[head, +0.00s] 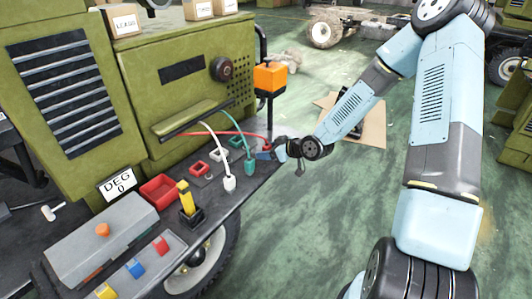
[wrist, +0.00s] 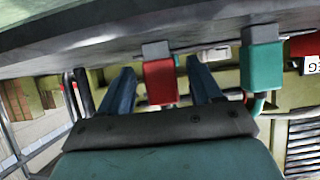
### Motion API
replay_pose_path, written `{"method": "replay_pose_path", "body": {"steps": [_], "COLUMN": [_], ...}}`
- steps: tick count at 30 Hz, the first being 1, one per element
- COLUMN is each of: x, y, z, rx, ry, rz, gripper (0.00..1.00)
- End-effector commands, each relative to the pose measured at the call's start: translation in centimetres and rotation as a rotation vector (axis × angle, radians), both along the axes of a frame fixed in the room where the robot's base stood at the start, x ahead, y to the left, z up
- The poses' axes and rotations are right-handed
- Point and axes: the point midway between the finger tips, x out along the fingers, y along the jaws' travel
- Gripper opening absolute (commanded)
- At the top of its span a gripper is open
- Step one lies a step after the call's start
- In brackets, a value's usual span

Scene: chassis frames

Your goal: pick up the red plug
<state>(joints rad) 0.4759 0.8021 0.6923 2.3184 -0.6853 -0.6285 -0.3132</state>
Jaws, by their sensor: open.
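The red plug (wrist: 160,82) shows in the wrist view between the two blue fingers of my gripper (wrist: 161,78), with a visible gap on each side. My gripper is open around it and is not closed on it. In the head view my gripper (head: 264,154) is at the right edge of the bench, at the end of a red cable (head: 240,133). The red plug itself is mostly hidden there by the gripper. The teal plug (wrist: 262,66) is to the right of the fingers in the wrist view and left of the gripper in the head view (head: 249,165).
A white plug (head: 229,184) stands on the dark bench (head: 220,205), left of the teal plug. An orange box on a post (head: 270,78) rises behind my gripper. A red tray (head: 160,190) and a yellow-handled switch (head: 186,200) are farther left. Open floor lies right.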

Motion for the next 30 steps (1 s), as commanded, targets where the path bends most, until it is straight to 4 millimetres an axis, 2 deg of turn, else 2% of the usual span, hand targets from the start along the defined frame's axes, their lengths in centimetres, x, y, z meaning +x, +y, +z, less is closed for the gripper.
{"method": "replay_pose_path", "body": {"steps": [3,11,27,30], "x": [0.40,0.48,0.47,0.48], "y": [0.57,0.60,0.55,0.55], "z": [-0.41,-0.45,-0.44,-0.43], "rx": [0.000,0.000,0.000,0.000], "ry": [0.000,0.000,0.000,0.000], "rz": [0.001,-0.001,-0.001,-0.001], "gripper": [0.64,0.63,0.11,0.08]}}
